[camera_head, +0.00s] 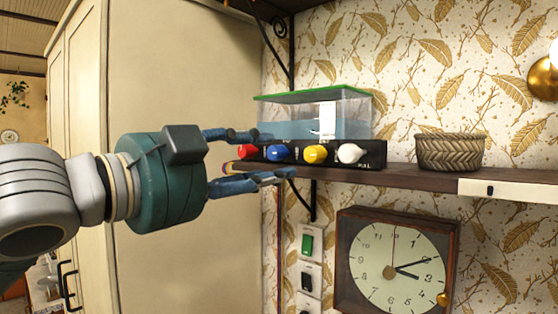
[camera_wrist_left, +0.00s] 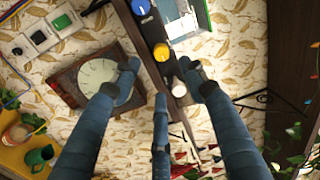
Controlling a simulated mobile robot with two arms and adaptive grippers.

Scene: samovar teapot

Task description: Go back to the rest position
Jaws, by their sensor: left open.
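My left gripper (camera_head: 274,156) reaches in from the left in the head view, its blue fingers spread above and below the shelf's left end. The fingers overlap the red knob (camera_head: 247,151) side of a black knob panel (camera_head: 318,154); I cannot tell whether they touch it. The left wrist view shows the left gripper (camera_wrist_left: 158,75) with its fingers apart and nothing between them. The yellow knob (camera_wrist_left: 161,52) and blue knob (camera_wrist_left: 141,7) show beyond the fingers. My right gripper is not in view.
A woven basket (camera_head: 450,152) sits farther right on the wooden shelf (camera_head: 405,173). A clock (camera_head: 397,262) and wall switches (camera_head: 308,243) are below. A tall cream cabinet (camera_head: 185,70) stands behind my left arm.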

